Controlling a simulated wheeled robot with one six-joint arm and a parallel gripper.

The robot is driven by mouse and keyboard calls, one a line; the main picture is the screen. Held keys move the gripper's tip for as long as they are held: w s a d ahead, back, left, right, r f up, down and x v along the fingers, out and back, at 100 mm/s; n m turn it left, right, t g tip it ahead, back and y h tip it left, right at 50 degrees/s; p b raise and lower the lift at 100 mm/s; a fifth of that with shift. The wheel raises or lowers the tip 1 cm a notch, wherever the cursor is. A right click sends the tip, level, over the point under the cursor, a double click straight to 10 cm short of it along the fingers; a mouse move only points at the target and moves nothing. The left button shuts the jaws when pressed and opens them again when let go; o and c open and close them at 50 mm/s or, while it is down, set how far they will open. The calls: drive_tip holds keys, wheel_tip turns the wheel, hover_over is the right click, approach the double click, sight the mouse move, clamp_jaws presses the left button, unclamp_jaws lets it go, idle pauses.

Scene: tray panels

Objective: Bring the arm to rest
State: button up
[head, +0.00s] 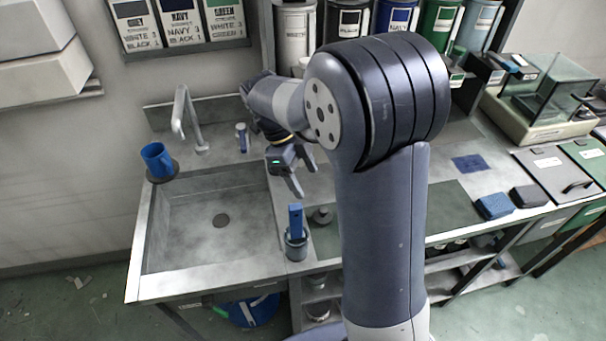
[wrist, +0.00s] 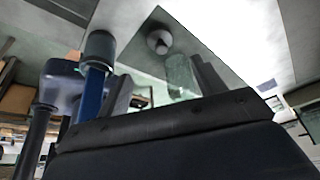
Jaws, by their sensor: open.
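My gripper (head: 293,172) is open and empty above the counter, just right of the sink, in the head view. Its two fingers point down and stand apart. My arm bends over from the large joint in the middle of the picture. In the wrist view, a blue-handled thing in a dark cup (wrist: 100,45) shows at the left. The same cup (head: 297,246) stands below my gripper at the sink's right front corner in the head view, with a blue handle (head: 295,220) upright in it.
The sink basin (head: 165,262) is empty. A blue mug (head: 157,158) stands on a dark round pad left of the tap (head: 183,115). Blue and dark blocks (head: 494,206) lie on the right counter. A glass-walled box (head: 545,90) stands at the back right. My arm hides the middle counter.

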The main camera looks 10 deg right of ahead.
sight(321, 209)
idle(0.3)
drive_tip(key=p+x, duration=0.1)
drive_tip(key=x, duration=1.1)
drive_tip(key=shift+s+d, duration=0.1)
wheel_tip(321, 209, up, 3)
drive_tip(key=shift+f, duration=0.2)
drive_tip(key=shift+r, duration=0.45)
drive_tip(key=shift+f, duration=0.15)
